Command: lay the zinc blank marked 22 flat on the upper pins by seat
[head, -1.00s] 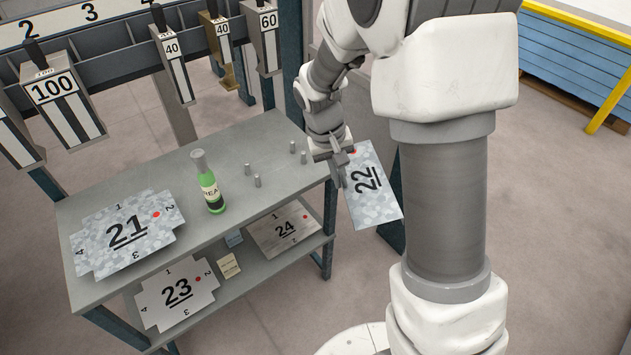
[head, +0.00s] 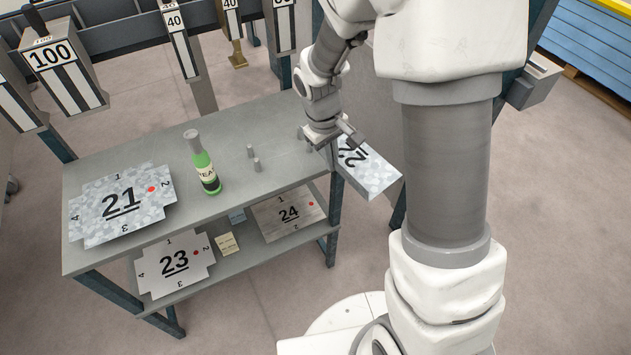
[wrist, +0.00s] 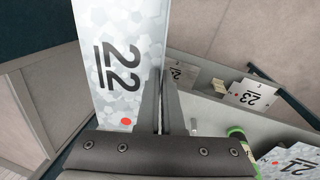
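The zinc blank marked 22 (head: 376,178) is a mottled grey sheet, held out past the right end of the table and tilted. In the wrist view the blank (wrist: 112,50) shows its number and a red dot near the gripper. My gripper (head: 347,136) is shut on its edge, with the fingers (wrist: 160,105) on that edge in the wrist view. Two upper pins (head: 257,164) stand upright on the table top, left of my gripper. The other upper pins are mostly hidden behind my gripper. The blank is apart from the pins.
A green bottle (head: 205,170) stands on the upper table top (head: 225,215), left of the pins. Blank 21 (head: 120,190) lies at the left. Blanks 23 (head: 172,277) and 24 (head: 280,222) lie on the lower shelf. Numbered tools (head: 60,75) hang behind.

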